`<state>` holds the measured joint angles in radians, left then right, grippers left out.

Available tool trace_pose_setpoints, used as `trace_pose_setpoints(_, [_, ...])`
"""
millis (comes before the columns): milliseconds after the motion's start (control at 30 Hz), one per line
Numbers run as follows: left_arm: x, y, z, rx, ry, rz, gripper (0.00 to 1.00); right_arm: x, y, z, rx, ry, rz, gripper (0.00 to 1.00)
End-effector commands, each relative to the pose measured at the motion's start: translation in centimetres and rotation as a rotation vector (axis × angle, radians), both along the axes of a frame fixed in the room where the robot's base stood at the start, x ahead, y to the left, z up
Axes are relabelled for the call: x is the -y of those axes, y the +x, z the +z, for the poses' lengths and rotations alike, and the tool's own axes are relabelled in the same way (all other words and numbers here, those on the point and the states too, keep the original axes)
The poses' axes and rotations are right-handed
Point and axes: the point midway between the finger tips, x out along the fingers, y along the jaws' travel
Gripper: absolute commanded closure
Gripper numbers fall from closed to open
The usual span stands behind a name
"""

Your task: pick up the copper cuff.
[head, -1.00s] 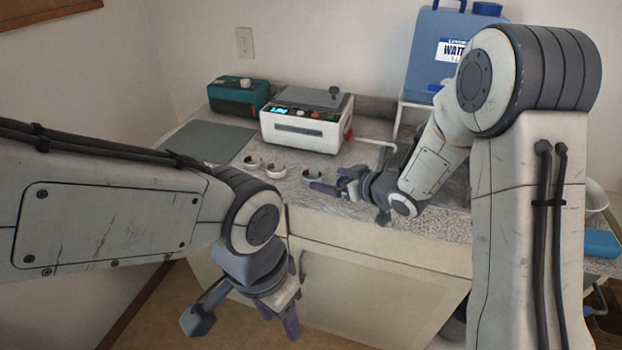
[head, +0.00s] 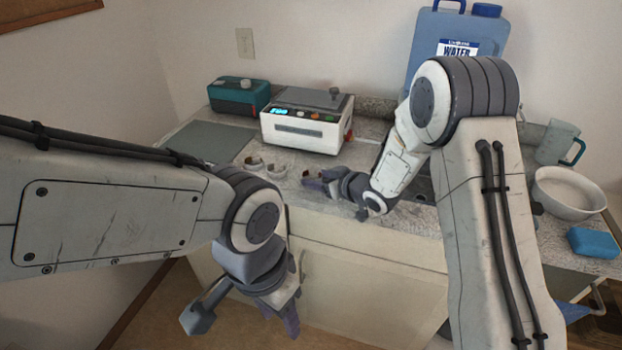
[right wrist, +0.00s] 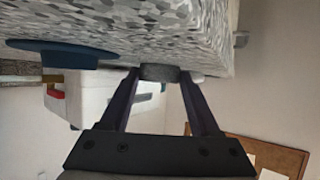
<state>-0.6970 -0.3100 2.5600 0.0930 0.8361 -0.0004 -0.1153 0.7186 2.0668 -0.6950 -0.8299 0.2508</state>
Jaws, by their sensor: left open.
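Two small ring-shaped cuffs, a left one (head: 253,162) and a right one (head: 276,170), lie on the counter in the head view. I cannot tell by colour which is copper. A dark-looking ring (right wrist: 165,72) shows at the fingertips of my right gripper (right wrist: 160,78) in the right wrist view. The fingers stand apart on either side of it; whether they touch it is unclear. In the head view my right gripper (head: 313,180) hides the counter spot there. My left gripper (head: 277,314) is open and empty, low in front of the cabinet.
A white machine (head: 303,134), a teal box (head: 238,97) and a grey mat (head: 206,140) are at the back of the counter (head: 402,214). A blue water jug (head: 452,25) stands behind my right arm. A white bowl (head: 572,204), a mug (head: 556,143) and a blue block (head: 594,243) are at right.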

Motion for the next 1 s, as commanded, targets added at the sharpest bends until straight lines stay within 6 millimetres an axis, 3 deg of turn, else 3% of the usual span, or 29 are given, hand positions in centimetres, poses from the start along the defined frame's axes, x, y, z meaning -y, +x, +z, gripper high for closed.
trace_pose_setpoints(33, [0.0, 0.0, 0.0, 0.000, 0.000, 0.000, 0.50, 0.0, 0.0, 0.0, 0.000, 0.000, 0.000, 0.78])
trace_pose_setpoints(67, [0.0, 0.0, 0.0, 0.000, 0.000, 0.000, 0.50, 0.0, 0.0, 0.0, 0.000, 0.000, 0.000, 0.89])
trace_pose_setpoints(100, [0.0, 0.0, 0.0, 0.000, 0.000, 0.000, 0.50, 0.0, 0.0, 0.0, 0.000, 0.000, 0.000, 0.91])
trace_pose_setpoints(433, [0.0, 0.0, 0.0, 0.000, 0.000, 0.000, 0.50, 0.0, 0.0, 0.6, 0.003, 0.001, 0.000, 0.91])
trace_pose_setpoints(567, [0.0, 0.0, 0.0, 0.000, 0.000, 0.000, 0.50, 0.0, 0.1, 2.0, 0.005, 0.000, 0.000, 0.91])
trace_pose_setpoints(700, [0.0, 0.0, 0.1, 0.000, 0.000, 0.000, 0.50, 0.1, 0.1, 4.8, 0.009, 0.000, -0.001, 0.91])
trace_pose_setpoints(1000, [0.0, 0.0, 1.0, 0.000, 0.000, 0.000, 0.50, 7.4, 0.7, 8.6, 0.004, -0.001, -0.006, 0.91])
